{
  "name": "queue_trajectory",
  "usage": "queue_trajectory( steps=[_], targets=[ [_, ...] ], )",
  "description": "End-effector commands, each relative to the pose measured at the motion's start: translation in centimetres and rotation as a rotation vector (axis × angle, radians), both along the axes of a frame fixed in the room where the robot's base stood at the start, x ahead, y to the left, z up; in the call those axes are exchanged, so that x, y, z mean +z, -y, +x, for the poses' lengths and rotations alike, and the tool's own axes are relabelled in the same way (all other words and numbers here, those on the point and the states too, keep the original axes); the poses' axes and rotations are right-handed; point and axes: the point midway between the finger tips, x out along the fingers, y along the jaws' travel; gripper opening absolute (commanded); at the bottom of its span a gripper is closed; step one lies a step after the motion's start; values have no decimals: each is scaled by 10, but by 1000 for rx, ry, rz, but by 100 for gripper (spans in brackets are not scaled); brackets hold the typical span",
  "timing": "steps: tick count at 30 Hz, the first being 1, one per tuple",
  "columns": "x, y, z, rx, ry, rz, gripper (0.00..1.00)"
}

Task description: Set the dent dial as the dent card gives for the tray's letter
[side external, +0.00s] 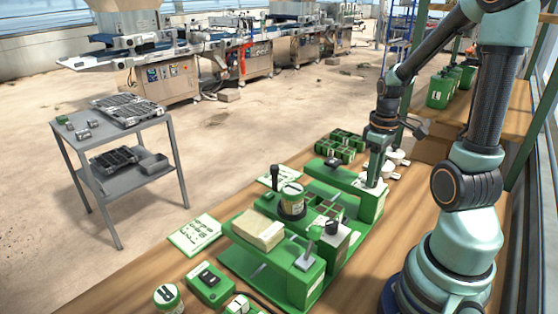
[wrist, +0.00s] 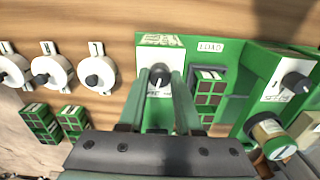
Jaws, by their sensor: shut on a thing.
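My gripper (wrist: 160,78) points down at a dark knob (wrist: 158,72) with a white mark. The knob is on a white dial plate (wrist: 160,42) on a green housing, and the fingers are closed on it from both sides. I cannot read the plate's markings. In the side view my gripper (side external: 374,180) is at the right end of the green machine (side external: 368,205). A green-celled tray (wrist: 208,97) sits beside the "LOAD" label (wrist: 210,47); its letter is not readable. A printed card (side external: 194,235) lies at the front left, too small to read.
A second dial (wrist: 296,82) and a seed jar (wrist: 272,135) are at the right in the wrist view. Several white discs with black knobs (wrist: 97,72) and loose green trays (wrist: 40,122) are at the left. Bare wood (wrist: 115,25) lies around the discs.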

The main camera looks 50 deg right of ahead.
Motion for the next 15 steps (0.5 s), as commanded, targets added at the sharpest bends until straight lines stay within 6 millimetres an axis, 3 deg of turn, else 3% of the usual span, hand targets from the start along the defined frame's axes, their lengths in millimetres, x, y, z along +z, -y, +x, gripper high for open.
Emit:
queue_trajectory(
  steps=[15],
  targets=[
    [1,0,0,-480,0,0,0]
  ],
)
